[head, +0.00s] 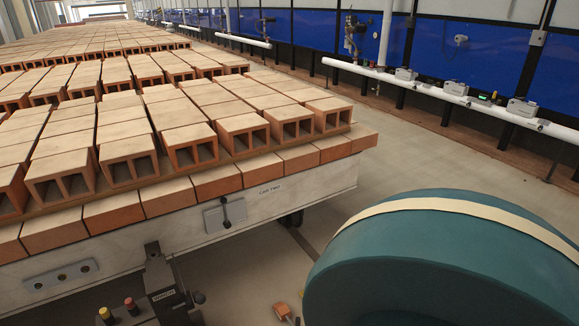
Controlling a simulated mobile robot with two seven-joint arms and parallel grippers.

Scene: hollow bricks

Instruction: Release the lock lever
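A small black lever (226,213) sits on a light grey plate (211,219) on the side of the brick car (290,198). The lever stands roughly vertical, with a dark knob at its lower end. The car's side carries lettering that looks like "CAR TWO". A black mechanism (163,283) with a small label and a handle-like part stands low in front of the car. I cannot tell whether it belongs to the lock. Neither of my grippers shows in the head view.
Hollow orange bricks (184,146) cover the car. A large teal drum (430,265) with a cream band blocks the lower right. Yellow and red buttons (131,306) are at the lower left. A small orange object (283,311) lies on the floor. Open floor (400,160) extends right of the car.

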